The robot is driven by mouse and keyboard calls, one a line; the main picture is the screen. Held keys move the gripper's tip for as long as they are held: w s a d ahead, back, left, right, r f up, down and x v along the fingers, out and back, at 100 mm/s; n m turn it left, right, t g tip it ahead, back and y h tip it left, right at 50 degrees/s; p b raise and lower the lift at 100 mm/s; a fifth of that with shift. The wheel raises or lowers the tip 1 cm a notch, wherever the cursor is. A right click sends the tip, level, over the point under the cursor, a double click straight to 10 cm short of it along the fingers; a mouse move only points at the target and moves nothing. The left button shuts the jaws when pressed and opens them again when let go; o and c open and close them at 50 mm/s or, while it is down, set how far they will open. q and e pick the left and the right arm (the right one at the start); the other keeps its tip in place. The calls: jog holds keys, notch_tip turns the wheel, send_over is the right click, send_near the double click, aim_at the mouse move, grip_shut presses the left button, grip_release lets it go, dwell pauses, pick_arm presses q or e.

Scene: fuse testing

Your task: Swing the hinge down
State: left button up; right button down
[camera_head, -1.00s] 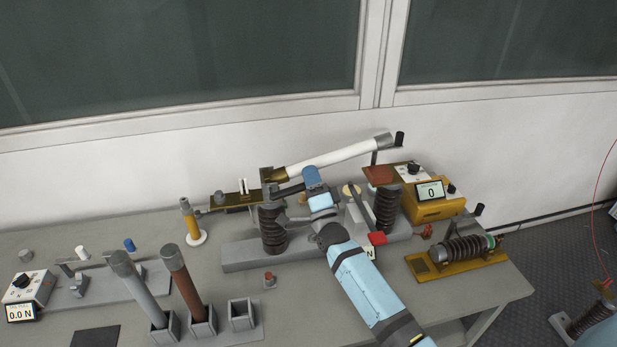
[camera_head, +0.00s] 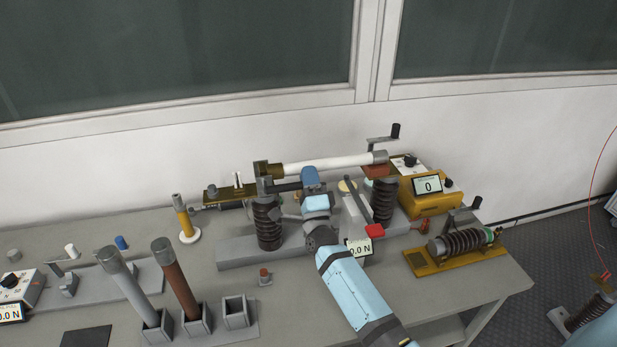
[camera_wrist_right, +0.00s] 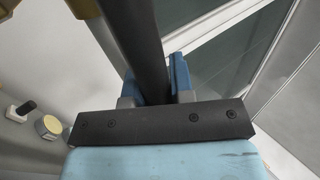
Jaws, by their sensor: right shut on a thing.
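The white fuse tube (camera_head: 330,162) spans between two dark ribbed insulators in the head view. Its left end sits in the brass hinge (camera_head: 264,170) above the left insulator (camera_head: 267,222). Its grey right end cap (camera_head: 380,157) is at or just above the reddish-brown contact block (camera_head: 376,171) on the right insulator (camera_head: 382,200); I cannot tell if they touch. My right gripper (camera_head: 308,180) is shut on a dark bar (camera_head: 286,187) running from the hinge below the tube. In the wrist view the dark bar (camera_wrist_right: 138,45) passes between the fingers. My left gripper is not in view.
A yellow meter box (camera_head: 428,208) reading 0 stands right of the insulators. A crank handle (camera_head: 385,138) rises behind the tube's right end. Grey and brown tubes (camera_head: 176,280) stand in holders at front left. A wall is behind the table.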

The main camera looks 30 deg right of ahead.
jog(key=c, duration=1.3)
grip_release()
jog(key=shift+o, duration=0.2)
jog(key=shift+f, duration=0.1)
jog(key=shift+s, duration=0.1)
jog(key=b+v, duration=0.1)
jog(key=v, duration=1.2)
jog(key=shift+s, duration=0.25)
jog(key=shift+a+f, duration=0.1)
jog(key=shift+f, duration=0.05)
